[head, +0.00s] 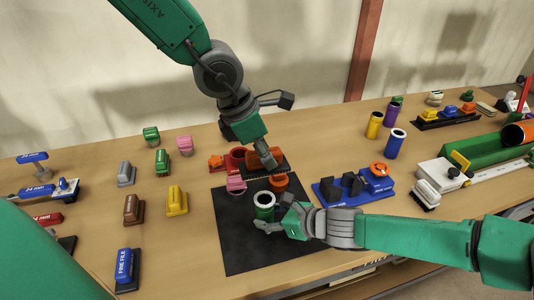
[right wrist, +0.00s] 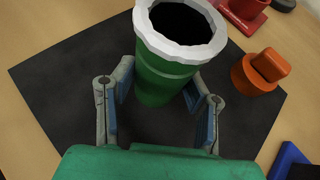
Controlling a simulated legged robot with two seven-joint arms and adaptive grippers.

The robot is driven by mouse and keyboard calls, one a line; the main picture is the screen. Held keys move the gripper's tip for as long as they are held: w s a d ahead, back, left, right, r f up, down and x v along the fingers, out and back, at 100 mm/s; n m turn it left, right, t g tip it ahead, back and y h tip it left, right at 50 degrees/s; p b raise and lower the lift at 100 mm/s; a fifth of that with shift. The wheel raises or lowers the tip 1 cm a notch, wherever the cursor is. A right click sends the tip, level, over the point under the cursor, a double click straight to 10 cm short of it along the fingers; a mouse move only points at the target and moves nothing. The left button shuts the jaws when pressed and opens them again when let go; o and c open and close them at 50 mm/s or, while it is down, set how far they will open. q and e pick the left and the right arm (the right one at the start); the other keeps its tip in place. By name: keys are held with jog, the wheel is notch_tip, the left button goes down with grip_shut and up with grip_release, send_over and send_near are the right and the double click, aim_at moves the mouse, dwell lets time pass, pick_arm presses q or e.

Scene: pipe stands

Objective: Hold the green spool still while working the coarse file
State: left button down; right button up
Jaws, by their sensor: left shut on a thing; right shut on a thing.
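The green spool (head: 264,207) stands upright on the black mat (head: 232,240), with a white rim and a dark open top. My right gripper (head: 277,220) is shut around its body from the right; in the right wrist view its fingers flank the green spool (right wrist: 160,75). My left gripper (head: 266,163) reaches down from above, behind the spool, shut on an orange-handled block (head: 252,158) with a dark base. This looks like the coarse file, but no label is readable. It is apart from the spool; its grip is partly hidden by the fingers.
A pink piece (head: 236,186) and an orange piece (head: 279,182) sit on the mat near the spool. A red piece (head: 235,156) is beside the held block. A blue holder (head: 328,190) stands to the right. A blue fine file (head: 124,266) and several coloured handled blocks stand left.

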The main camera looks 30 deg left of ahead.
aim_at(257, 166)
pick_arm(q)
jog(key=c, duration=1.8)
grip_release()
grip_shut()
jog(key=shift+s+f+m+g+h, duration=0.3)
jog(key=shift+f+m, duration=0.3)
jog(key=shift+s+a+f+m, duration=0.15)
jog(key=shift+f+m, duration=0.15)
jog(key=shift+s+a+f+m, duration=0.1)
jog(key=shift+a+f+m, duration=0.45)
jog(key=shift+a+m, duration=0.15)
